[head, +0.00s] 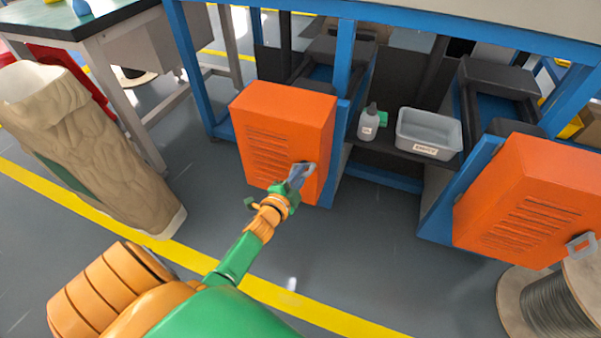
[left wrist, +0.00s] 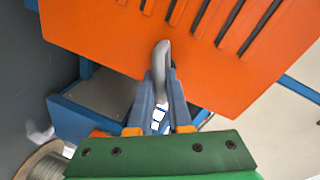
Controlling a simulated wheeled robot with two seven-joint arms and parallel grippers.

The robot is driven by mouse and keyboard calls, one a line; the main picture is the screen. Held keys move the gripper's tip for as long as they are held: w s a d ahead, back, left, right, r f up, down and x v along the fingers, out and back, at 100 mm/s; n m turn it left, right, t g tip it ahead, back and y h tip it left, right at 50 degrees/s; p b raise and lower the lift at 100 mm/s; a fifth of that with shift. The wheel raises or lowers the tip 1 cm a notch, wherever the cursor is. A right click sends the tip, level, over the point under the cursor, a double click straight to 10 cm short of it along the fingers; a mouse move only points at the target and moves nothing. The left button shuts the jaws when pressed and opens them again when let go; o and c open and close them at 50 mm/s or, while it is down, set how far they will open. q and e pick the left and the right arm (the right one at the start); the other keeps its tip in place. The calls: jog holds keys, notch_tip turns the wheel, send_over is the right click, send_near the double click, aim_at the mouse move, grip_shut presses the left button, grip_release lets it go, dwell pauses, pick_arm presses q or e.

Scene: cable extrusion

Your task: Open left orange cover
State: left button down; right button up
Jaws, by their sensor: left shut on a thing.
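The left orange cover (head: 262,130) is a box-shaped cover with slotted vents on the blue machine frame. It looks closed in the head view. My left gripper (head: 302,172) is at the lower right of its front face. In the left wrist view the cover (left wrist: 110,30) fills the top, and my left gripper (left wrist: 162,88) is shut on the grey handle (left wrist: 162,58) at the cover's edge. The fingers hide part of the handle. My right gripper is not in view.
A second orange cover (head: 535,205) with a grey handle (head: 581,244) is at right, above a cable spool (head: 550,298). A grey bin (head: 428,134) and bottle (head: 369,122) stand on a shelf between the covers. A tall beige sack (head: 95,150) stands at left.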

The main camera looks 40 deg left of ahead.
pick_arm(q)
jog(key=shift+f+m, duration=0.1)
jog(key=shift+m, duration=1)
jog(key=shift+m+y+b, duration=0.3)
jog(key=shift+m, duration=0.2)
jog(key=shift+s+a+m, duration=0.15)
jog(key=shift+s+m, duration=0.1)
jog(key=shift+m, duration=0.05)
jog(key=s+a+m+h, duration=0.3)
jog(key=s+a+h, duration=0.1)
jog(key=s+a, duration=0.4)
jog(key=shift+s+m+h, duration=0.3)
jog(key=shift+s+h, duration=0.1)
jog(key=shift+s, duration=0.4)
